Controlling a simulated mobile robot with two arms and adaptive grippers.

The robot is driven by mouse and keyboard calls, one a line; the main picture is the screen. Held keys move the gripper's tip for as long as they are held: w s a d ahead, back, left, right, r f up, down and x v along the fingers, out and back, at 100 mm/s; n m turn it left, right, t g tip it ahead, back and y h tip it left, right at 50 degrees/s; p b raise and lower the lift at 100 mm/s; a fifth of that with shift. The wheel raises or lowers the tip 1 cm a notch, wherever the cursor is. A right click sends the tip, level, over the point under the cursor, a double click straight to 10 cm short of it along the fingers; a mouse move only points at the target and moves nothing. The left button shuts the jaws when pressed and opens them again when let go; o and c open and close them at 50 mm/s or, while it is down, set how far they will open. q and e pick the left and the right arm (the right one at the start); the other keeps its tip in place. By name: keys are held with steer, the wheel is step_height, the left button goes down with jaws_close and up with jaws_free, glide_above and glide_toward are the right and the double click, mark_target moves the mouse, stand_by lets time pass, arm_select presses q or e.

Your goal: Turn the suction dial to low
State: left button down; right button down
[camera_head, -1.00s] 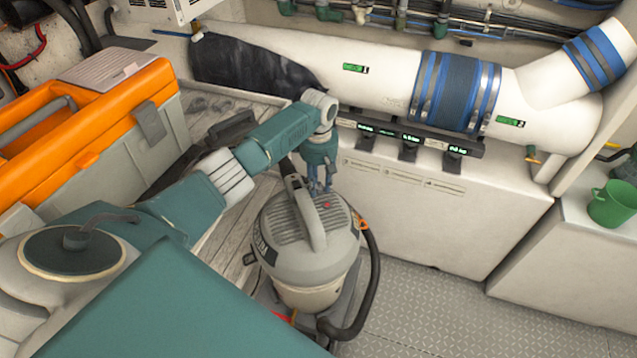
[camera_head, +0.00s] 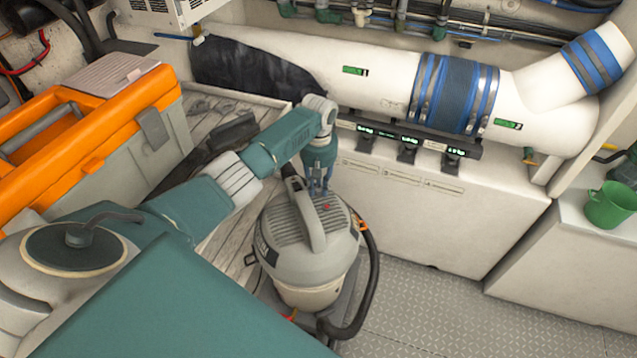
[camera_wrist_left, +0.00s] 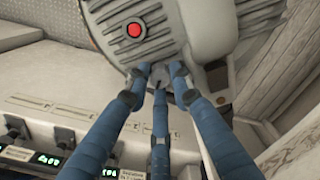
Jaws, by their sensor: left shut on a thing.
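A grey canister vacuum (camera_head: 312,255) with a ribbed top and an arched handle stands below my left arm. My left gripper (camera_head: 319,190) points down at the far edge of its lid, beside the handle. In the left wrist view, the blue fingers of my left gripper (camera_wrist_left: 160,80) close around a small grey knob (camera_wrist_left: 160,76) at the edge of the vacuum's lid (camera_wrist_left: 165,28). The fingers hide most of this knob, and I cannot read any setting on it. A red button (camera_wrist_left: 134,30) sits on the lid nearby. My right gripper is not in view.
An orange and grey toolbox (camera_head: 95,130) stands at the left. A large white pipe (camera_head: 385,85) with blue clamped sleeves runs along the back, above a row of small displays (camera_head: 408,142). A green mug (camera_head: 608,205) stands at the right.

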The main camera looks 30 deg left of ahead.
arm_select(q)
steer(key=m, duration=0.3)
steer(key=shift+r+m+p, duration=0.1)
steer(key=shift+m+p, duration=0.25)
steer(key=shift+m, duration=0.05)
steer(key=m, duration=0.3)
steer(key=shift+m, duration=0.3)
steer(key=m, duration=0.6)
steer(key=shift+w+p, duration=0.1)
steer(key=shift+p, duration=0.2)
steer(key=m, duration=0.7)
steer(key=shift+m, duration=0.3)
steer(key=m+b, duration=0.1)
steer(key=m, duration=0.5)
steer(key=shift+m, duration=0.3)
